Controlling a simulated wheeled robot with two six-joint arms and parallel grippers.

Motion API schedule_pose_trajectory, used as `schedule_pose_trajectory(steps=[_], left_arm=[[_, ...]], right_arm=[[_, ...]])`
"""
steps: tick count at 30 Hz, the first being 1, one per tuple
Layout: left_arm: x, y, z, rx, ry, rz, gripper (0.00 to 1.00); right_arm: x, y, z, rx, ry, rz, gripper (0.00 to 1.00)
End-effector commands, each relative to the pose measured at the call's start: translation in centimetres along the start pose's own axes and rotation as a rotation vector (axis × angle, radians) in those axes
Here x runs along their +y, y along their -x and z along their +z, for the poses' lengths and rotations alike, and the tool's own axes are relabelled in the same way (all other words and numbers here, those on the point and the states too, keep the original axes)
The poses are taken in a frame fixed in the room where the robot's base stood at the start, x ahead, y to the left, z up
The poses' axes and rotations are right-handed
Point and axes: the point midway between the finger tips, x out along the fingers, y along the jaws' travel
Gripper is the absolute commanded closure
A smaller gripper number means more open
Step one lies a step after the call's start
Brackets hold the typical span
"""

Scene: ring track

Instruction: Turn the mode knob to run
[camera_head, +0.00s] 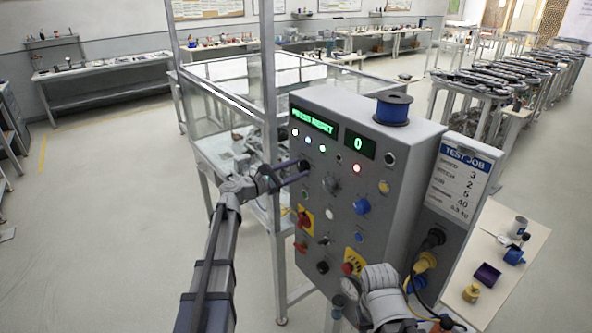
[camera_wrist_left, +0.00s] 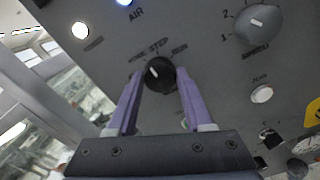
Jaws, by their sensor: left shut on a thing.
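The mode knob (camera_wrist_left: 160,74) is a small round black knob with a white pointer mark, on the grey control panel (camera_head: 330,245). Labels that seem to read HOME, STEP and RUN are printed above it. In the left wrist view its pointer leans up and left, away from the RUN label on the right. My left gripper (camera_head: 303,166) is at the panel's left side, with its purple fingers (camera_wrist_left: 160,80) on either side of the knob, shut on it.
The green display (camera_head: 314,120) reads PRESS RESET. A blue spool (camera_head: 393,108) stands on top. A glazed cell is behind.

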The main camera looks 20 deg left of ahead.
Motion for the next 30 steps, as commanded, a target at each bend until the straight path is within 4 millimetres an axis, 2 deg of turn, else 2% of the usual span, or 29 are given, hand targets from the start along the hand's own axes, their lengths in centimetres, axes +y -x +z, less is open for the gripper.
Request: schedule_pose_trajectory(steps=[30], left_arm=[[-0.19,0.02,-0.08,0.001,-0.952,-0.001,1.00]], right_arm=[[-0.01,-0.12,-0.01,0.000,0.000,0.000,0.50]])
